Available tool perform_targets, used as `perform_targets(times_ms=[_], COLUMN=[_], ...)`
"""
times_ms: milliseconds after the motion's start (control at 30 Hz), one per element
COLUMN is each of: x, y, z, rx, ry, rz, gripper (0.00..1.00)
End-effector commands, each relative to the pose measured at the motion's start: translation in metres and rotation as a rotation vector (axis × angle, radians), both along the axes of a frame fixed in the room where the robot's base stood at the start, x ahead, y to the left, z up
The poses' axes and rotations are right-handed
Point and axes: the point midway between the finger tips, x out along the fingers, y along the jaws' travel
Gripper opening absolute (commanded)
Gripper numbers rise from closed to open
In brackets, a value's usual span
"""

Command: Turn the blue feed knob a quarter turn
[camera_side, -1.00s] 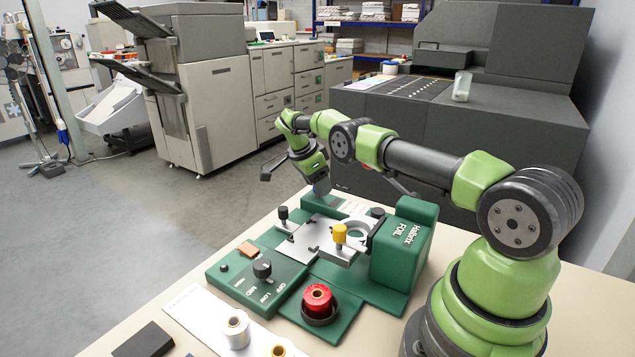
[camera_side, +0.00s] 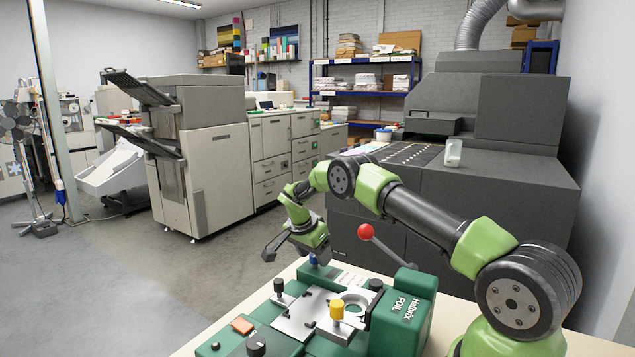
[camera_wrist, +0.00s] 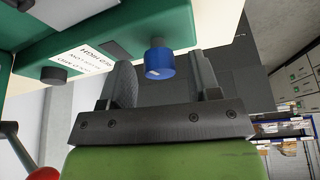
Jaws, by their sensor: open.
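The blue feed knob (camera_wrist: 158,62) is a short blue cylinder with a small pale mark on its end, on the green foil machine (camera_wrist: 75,45). In the side view only a small blue bit (camera_side: 314,260) shows beside the gripper, at the machine's far side. My gripper (camera_wrist: 163,78) is open and empty, with one dark finger on each side of the knob in the wrist picture. The knob appears at or just past the fingertips; I cannot tell the depth. Neither finger visibly touches it. In the side view my gripper (camera_side: 297,252) hangs by the machine's far edge.
A red-ball lever (camera_side: 366,231) rises from the machine close to my arm. A yellow knob (camera_side: 337,309), black knobs and an orange button (camera_side: 242,326) are on the machine's near side. A printed label (camera_wrist: 95,62) and a black knob (camera_wrist: 53,75) sit near the blue knob.

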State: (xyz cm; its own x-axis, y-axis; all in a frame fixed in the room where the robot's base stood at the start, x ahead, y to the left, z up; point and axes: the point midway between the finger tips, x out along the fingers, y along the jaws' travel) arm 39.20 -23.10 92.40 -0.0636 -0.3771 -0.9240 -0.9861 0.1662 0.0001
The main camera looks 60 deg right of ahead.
Motion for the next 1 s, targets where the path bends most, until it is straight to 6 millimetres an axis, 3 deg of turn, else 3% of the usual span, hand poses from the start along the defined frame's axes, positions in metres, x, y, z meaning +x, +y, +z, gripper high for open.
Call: perform_targets(times_ms=[400,700,1000], x=[-0.004,-0.004,-0.019], y=[-0.001,-0.002,0.015], z=[0.0,0.0,0.059], rx=[0.002,0.0,-0.003], ry=[0.0,-0.002,-0.003], rz=[0.621,0.94,0.954], gripper=[0.57,0.57,0.57])
